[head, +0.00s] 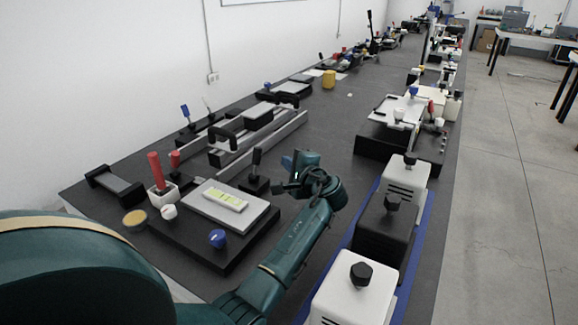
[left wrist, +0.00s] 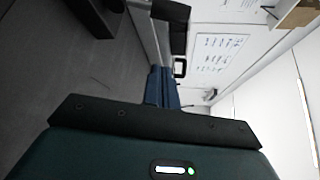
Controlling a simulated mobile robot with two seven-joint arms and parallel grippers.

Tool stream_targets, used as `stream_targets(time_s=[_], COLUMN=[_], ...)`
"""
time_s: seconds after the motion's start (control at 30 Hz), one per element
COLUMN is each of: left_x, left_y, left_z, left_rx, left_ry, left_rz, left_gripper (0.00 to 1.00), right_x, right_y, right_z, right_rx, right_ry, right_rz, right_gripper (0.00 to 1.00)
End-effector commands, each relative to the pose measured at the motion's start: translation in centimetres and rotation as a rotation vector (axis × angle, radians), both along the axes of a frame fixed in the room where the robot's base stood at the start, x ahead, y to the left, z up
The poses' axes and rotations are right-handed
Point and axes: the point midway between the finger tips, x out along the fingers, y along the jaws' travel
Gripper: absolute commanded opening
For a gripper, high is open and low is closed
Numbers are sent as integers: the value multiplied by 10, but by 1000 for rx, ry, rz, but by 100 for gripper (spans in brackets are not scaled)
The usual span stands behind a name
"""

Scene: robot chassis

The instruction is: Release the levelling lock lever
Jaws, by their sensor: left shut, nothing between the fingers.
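A black upright lever (head: 256,164) stands on a small black base at the back right corner of a dark platform (head: 238,252); I take it for the levelling lock lever. A grey plate (head: 255,212) with a yellow-green level vial (head: 225,199) lies on that platform. My left gripper (head: 287,162) is just right of the lever, apart from it, with its blue fingers shut and empty. The shut fingers (left wrist: 161,88) also show in the left wrist view. A dark bar there stands beyond them; I cannot tell what it is. My right gripper is not in view.
A red-handled lever (head: 156,172), a white knob (head: 169,212) and a blue knob (head: 217,238) are on or beside the platform. Rails with black handles (head: 225,139) lie behind. White and black knobbed boxes (head: 406,177) stand at right. Dark bench surface is clear behind my gripper.

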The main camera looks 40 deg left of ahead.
Motion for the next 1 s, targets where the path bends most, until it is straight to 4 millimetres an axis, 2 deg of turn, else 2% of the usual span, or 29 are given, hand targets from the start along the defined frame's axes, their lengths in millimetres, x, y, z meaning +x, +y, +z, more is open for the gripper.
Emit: stream_targets(time_s=[0.1, 0.33, 0.5, 0.7, 1.0], left_x=[11, 27, 9, -7, -11], left_y=[23, 56, 57, 60, 60], left_z=[-4, -12, -4, 1, 2], left_rx=[2, 0, -1, -1, 0], left_ry=[0, 0, -2, -1, -1], left_rz=[4, 3, 0, 2, 0], left_gripper=[0, 0, 0, 0, 0], right_x=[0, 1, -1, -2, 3], right_y=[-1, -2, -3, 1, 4], right_z=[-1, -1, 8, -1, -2], right_rx=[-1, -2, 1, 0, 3], right_ry=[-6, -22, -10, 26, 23], right_rz=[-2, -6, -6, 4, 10], right_gripper=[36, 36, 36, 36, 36])
